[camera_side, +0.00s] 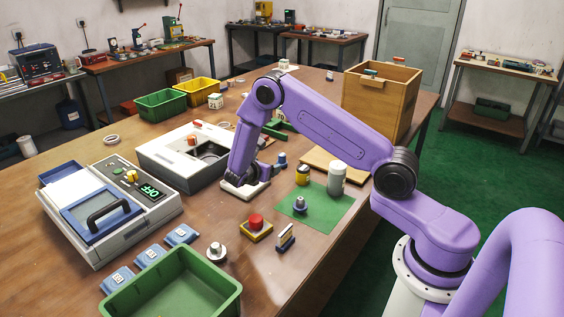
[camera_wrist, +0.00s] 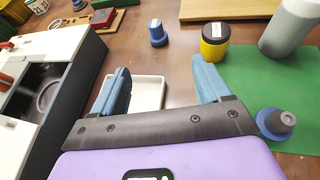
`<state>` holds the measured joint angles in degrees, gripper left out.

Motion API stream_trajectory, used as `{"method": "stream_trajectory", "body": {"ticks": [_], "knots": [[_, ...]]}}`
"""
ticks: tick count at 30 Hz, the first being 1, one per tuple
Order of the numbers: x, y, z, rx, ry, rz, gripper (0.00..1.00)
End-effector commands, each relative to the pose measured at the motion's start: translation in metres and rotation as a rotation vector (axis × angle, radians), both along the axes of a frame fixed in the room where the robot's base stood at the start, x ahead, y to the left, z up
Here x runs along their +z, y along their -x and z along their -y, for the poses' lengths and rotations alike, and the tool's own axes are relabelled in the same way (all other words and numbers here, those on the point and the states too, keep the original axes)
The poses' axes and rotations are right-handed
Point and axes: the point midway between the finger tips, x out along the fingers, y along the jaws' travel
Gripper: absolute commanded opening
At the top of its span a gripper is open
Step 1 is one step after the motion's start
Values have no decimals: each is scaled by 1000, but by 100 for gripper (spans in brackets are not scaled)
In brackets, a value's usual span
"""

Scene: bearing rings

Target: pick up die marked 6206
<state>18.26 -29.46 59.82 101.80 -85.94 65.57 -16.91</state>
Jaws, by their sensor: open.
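No marking 6206 can be read in either view. A small blue die (camera_wrist: 158,34) with a white label stands upright beyond my fingers in the wrist view; it shows right of my gripper in the side view (camera_side: 282,160). A blue die with a grey top (camera_wrist: 277,122) stands on the green mat (camera_side: 322,212), right of my gripper; it also shows in the side view (camera_side: 300,204). My gripper (camera_wrist: 161,68) is open and empty, its blue fingers above a shallow white tray (camera_wrist: 148,94). In the side view, the gripper (camera_side: 252,180) partly hides that tray.
A yellow pot with a black lid (camera_wrist: 215,42) and a grey bottle (camera_side: 337,180) stand near the mat. A white machine (camera_side: 165,155) with an open well lies left of my gripper. A red button box (camera_side: 256,228) and green bin (camera_side: 180,285) are nearer the camera.

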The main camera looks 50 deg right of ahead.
Motion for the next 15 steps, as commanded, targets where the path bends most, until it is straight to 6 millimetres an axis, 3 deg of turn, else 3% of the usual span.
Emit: {"method": "stream_trajectory", "body": {"ticks": [3, 8, 15], "knots": [[-14, -5, 12, 24, 34, -33, 76], [-22, -9, 25, 33, 48, -44, 76], [-38, -19, 63, 29, 47, -44, 76]]}}
